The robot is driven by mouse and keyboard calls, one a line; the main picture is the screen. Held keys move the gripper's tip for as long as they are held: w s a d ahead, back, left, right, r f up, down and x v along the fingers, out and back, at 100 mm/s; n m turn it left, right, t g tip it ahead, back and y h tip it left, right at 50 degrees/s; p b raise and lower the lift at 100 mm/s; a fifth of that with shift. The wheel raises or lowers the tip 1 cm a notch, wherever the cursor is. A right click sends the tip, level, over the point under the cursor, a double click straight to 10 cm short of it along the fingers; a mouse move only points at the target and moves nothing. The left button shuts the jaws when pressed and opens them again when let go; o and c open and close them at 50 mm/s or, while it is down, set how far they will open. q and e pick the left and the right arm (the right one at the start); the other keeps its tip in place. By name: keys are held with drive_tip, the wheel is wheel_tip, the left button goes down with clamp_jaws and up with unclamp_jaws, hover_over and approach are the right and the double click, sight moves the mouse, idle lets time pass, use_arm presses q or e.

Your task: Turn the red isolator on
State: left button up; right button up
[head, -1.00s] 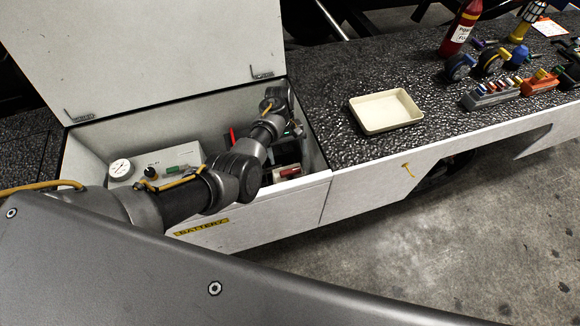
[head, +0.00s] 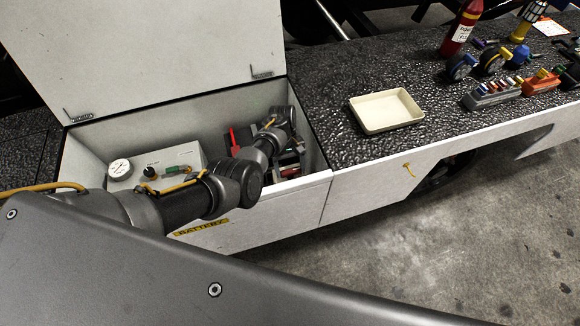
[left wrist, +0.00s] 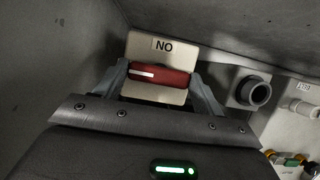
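The red isolator handle (left wrist: 160,75) lies across a cream plate (left wrist: 158,48) in the left wrist view, roughly crosswise in the picture. A label on the plate reads "NO" as seen from here, which could be "ON" upside down. My left gripper (left wrist: 159,80) has its fingers apart, one at each end of the handle; whether they touch it I cannot tell. In the head view my left arm reaches into the right part of the open battery box (head: 255,213), and its wrist partly hides the isolator (head: 290,171). My right gripper is not in view.
The raised lid (head: 160,50) is behind. A cream tray (head: 386,110) and several tools lie on the black deck.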

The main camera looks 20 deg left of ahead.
use_arm(q)
drive_tip(key=shift+c, duration=1.3)
drive_tip(key=m+y, duration=0.1)
drive_tip(key=m, duration=0.3)
drive_tip(key=shift+d+g+y, duration=0.1)
drive_tip(key=shift+g+y, duration=0.2)
drive_tip(key=shift+y, duration=0.1)
drive_tip(key=m+y, duration=0.1)
drive_tip(key=m, duration=0.2)
drive_tip(key=shift+d+m, duration=0.1)
drive_tip(key=shift+m, duration=0.2)
drive_tip(key=m+y, duration=0.1)
drive_tip(key=m, duration=0.1)
drive_tip(key=shift+m, duration=0.4)
drive_tip(key=m, duration=0.1)
drive_tip(key=m+y, duration=0.1)
drive_tip(key=m, duration=0.1)
drive_tip(key=shift+s+d+r+m+t+y+p, duration=0.1)
drive_tip(key=shift+d+m+t+y+p, duration=0.05)
drive_tip(key=shift+m+t+y+p, duration=0.55)
drive_tip(key=shift+m+t+p, duration=0.3)
drive_tip(key=shift+m, duration=1.2)
drive_tip(key=shift+s, duration=0.1)
